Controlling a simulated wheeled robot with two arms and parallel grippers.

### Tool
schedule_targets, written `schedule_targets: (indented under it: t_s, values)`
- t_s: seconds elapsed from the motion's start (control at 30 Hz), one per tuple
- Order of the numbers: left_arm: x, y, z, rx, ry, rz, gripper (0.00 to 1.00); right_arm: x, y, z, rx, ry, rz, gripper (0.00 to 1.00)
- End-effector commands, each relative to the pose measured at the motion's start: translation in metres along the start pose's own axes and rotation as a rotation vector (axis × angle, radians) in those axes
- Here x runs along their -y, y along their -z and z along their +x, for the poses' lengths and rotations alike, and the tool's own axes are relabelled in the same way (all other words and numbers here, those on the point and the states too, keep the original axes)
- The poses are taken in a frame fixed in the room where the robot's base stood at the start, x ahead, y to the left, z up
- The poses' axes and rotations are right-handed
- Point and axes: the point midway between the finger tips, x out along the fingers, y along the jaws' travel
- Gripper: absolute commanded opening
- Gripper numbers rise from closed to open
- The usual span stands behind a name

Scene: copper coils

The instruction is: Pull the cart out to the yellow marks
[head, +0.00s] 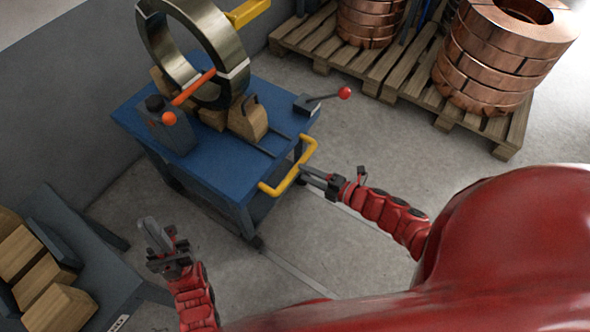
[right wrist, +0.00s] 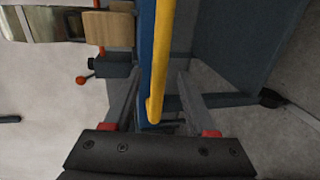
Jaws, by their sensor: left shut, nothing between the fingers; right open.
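The blue cart (head: 205,150) stands beside the grey wall and carries a large metal ring (head: 205,45) propped on wooden blocks. Its yellow handle (head: 290,170) sticks out from the edge facing my arms. My right gripper (head: 308,174) is open at the handle. In the right wrist view the yellow handle (right wrist: 160,60) runs between the two spread fingers (right wrist: 157,100). Whether either finger touches it, I cannot tell. My left gripper (head: 152,232) is shut and empty, left of the cart's near corner and apart from it. I see no yellow marks on the floor.
A dark bench (head: 95,265) with wooden blocks (head: 45,290) is at the lower left. Wooden pallets (head: 400,80) with copper coils (head: 495,65) stand at the upper right. Pale strips (head: 295,272) run along the floor. Bare concrete (head: 370,155) lies between cart and pallets.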

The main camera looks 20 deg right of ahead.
Motion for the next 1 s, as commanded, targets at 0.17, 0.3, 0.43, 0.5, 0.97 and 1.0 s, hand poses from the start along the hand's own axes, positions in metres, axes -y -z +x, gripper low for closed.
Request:
schedule_targets:
  t_s: [0.17, 0.3, 0.43, 0.5, 0.97, 1.0]
  values:
    - [0.0, -0.001, -0.004, 0.0, 0.0, 0.0, 0.0, 0.0, 0.002, 0.032, -0.005, -0.003, -0.001, 0.57]
    - [0.0, -0.001, -0.005, 0.0, 0.0, 0.0, 0.0, -0.001, 0.002, 0.044, -0.004, -0.003, -0.001, 0.57]
    - [0.0, -0.001, -0.006, 0.0, 0.0, 0.0, 0.0, -0.001, 0.001, 0.048, -0.003, -0.002, 0.0, 0.57]
    - [0.0, -0.001, -0.005, 0.0, 0.0, 0.0, 0.0, -0.001, 0.001, 0.048, -0.003, -0.002, 0.0, 0.57]
    - [0.0, -0.001, -0.005, 0.0, 0.0, 0.0, 0.0, -0.001, 0.001, 0.047, -0.002, -0.002, 0.001, 0.0]
    - [0.0, -0.001, -0.005, 0.0, 0.0, 0.0, 0.0, -0.001, 0.001, 0.047, -0.002, -0.002, 0.001, 0.0]
